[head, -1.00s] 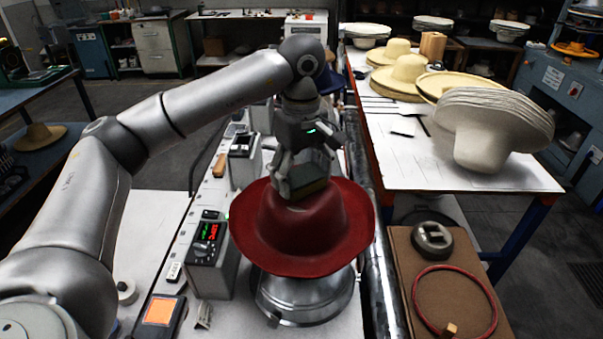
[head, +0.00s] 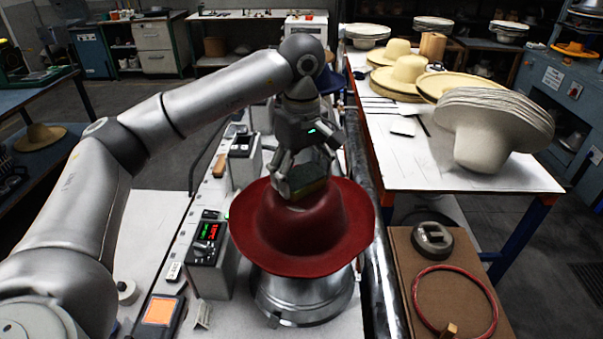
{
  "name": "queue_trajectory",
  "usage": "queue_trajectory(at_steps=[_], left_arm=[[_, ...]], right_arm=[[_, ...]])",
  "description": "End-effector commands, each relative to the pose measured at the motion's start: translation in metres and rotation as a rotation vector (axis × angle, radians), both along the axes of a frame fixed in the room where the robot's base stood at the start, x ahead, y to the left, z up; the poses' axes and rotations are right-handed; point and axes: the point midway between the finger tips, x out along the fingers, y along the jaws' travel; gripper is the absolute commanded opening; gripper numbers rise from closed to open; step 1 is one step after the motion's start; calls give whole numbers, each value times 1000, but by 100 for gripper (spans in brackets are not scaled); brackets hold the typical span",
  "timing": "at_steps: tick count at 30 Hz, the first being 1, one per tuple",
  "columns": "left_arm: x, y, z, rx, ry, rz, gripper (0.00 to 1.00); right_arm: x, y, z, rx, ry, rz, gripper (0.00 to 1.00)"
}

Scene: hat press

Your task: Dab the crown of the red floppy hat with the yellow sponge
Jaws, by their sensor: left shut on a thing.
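The red floppy hat (head: 300,238) sits brim down on a round metal stand (head: 303,297) on the white bench. My left gripper (head: 303,180) is above the crown, fingers pointing down, shut on the sponge (head: 309,182). The sponge looks dark greenish on one face, with a yellowish lower edge. It is at the top of the crown; whether it touches the felt I cannot tell. The sponge and fingers hide part of the crown top. My right gripper is not in view.
A control box with a lit display (head: 208,250) stands left of the hat. A brown board with a red ring (head: 455,302) and a dark round weight (head: 433,240) is at the right. Pale hats (head: 490,125) fill the table behind it.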

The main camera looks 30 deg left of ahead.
Motion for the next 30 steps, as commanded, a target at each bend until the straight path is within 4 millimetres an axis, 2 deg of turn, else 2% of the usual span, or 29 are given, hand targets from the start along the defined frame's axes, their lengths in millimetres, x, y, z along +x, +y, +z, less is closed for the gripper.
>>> queue_trajectory(at_steps=[5,30], left_arm=[[-1,0,1,1,5,-1,56],[0,-1,68,0,1,-1,56]], right_arm=[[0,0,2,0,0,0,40],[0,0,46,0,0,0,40]])
